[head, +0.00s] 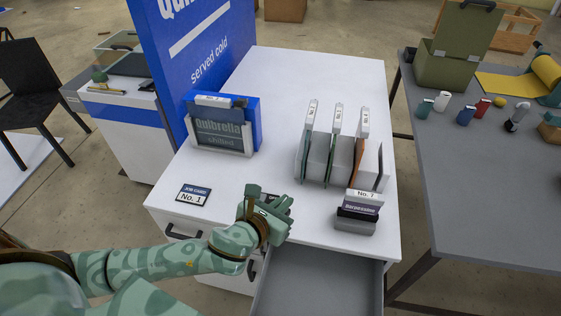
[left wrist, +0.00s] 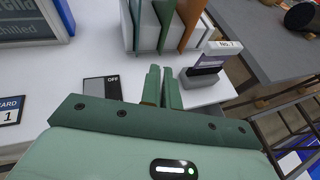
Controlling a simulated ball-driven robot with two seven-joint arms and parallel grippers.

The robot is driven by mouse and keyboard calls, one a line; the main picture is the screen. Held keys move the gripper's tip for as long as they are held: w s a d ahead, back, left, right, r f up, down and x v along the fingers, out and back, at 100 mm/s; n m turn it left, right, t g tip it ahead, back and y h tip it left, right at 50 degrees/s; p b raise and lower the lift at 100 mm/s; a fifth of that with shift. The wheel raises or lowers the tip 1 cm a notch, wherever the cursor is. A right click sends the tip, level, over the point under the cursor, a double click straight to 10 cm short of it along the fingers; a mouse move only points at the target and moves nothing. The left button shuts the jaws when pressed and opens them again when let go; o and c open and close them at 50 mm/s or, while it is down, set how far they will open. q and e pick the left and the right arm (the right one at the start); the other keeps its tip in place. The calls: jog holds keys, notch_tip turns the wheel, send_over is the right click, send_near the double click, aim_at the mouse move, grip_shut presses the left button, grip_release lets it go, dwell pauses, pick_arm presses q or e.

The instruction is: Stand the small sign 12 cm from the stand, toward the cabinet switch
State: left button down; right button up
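A small grey framed sign reading "Qulbrella chilled" (head: 222,136) leans upright against a blue block at the cabinet's left. Its lower corner shows in the left wrist view (left wrist: 28,28). A small dark stand with a "No. 7" card (head: 358,210) is at the right front; it also shows in the left wrist view (left wrist: 205,72). The switch plate marked OFF (left wrist: 102,88) lies on the white top, mostly hidden by my gripper in the head view. My left gripper (head: 287,204) is above the front edge, fingers together and empty (left wrist: 161,85), between switch and stand. My right gripper is out of view.
A rack of upright panels (head: 327,160) stands behind the No. 7 stand. An open drawer (head: 316,280) juts out below. A tall blue panel (head: 195,60) rises at the left. The back of the top is clear.

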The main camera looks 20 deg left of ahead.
pick_arm(q)
jog(key=shift+w+d+f+h, duration=0.15)
jog(key=shift+w+h, duration=0.05)
jog(key=shift+h, duration=0.1)
jog(key=w+d+f+b, duration=0.1)
jog(key=w+f, duration=0.2)
jog(key=w+d+f+b, duration=0.2)
jog(key=w+f, duration=0.1)
jog(key=w, duration=0.1)
jog(key=w+d+f+b, duration=0.2)
jog(key=w+f, duration=0.1)
jog(key=w, duration=0.1)
jog(key=shift+w+d, duration=0.15)
jog(key=shift+w, duration=0.05)
jog(key=shift+w+d+f+b, duration=0.1)
jog(key=shift+w+f+b, duration=0.15)
jog(key=shift+b, duration=0.2)
notch_tip(320, 180, down, 4)
jog(key=shift+d+r+b, duration=0.1)
jog(key=shift+r+b, duration=0.05)
jog(key=shift+b, duration=0.9)
jog(key=shift+w+r, duration=0.1)
jog(key=shift+r, duration=0.05)
